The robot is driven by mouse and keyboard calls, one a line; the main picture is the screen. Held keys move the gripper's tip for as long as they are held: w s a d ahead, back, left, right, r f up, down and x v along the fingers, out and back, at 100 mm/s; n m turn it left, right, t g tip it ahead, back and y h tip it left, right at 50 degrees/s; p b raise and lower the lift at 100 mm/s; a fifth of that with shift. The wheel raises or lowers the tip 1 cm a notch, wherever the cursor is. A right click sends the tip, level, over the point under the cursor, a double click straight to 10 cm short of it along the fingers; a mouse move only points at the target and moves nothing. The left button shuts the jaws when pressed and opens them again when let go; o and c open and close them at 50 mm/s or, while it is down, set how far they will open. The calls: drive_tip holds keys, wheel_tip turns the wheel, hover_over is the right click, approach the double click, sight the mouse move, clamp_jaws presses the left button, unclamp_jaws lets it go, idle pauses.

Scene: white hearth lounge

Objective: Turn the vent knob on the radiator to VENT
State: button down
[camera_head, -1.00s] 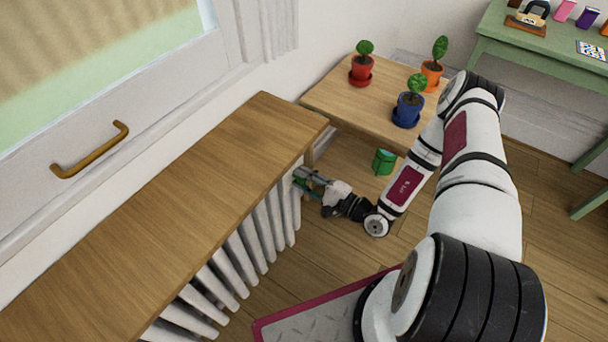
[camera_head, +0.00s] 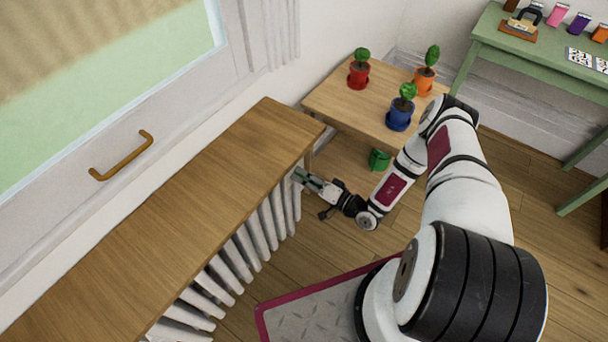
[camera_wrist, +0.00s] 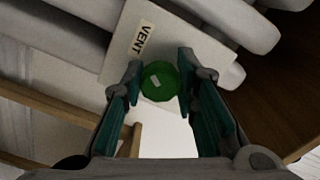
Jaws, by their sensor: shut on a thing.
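The white radiator (camera_head: 252,240) stands under a wooden shelf at the left. In the wrist view, its end (camera_wrist: 205,30) carries a white plate with a tilted VENT label (camera_wrist: 141,38). The green round vent knob (camera_wrist: 158,81) sits below that label, with a short white mark on its face. My gripper (camera_head: 300,176) reaches the radiator's far end in the head view. In the wrist view, its two teal-padded fingers (camera_wrist: 160,88) stand on either side of the knob and are shut on it. The knob is too small and hidden to make out in the head view.
The wooden shelf (camera_head: 190,200) overhangs the radiator. A low wooden table (camera_head: 345,101) with red, orange and blue plant pots stands just beyond my gripper. A green watering can (camera_head: 379,160) is beside it. A green table (camera_head: 540,55) stands at the back right.

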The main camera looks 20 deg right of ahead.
drive_tip(key=shift+n+p, duration=0.4)
drive_tip(key=shift+n, duration=0.2)
drive_tip(key=shift+f, duration=0.1)
drive_tip(key=c, duration=1.2)
unclamp_jaws()
drive_tip(key=shift+c, duration=0.2)
drive_tip(key=v, duration=1.2)
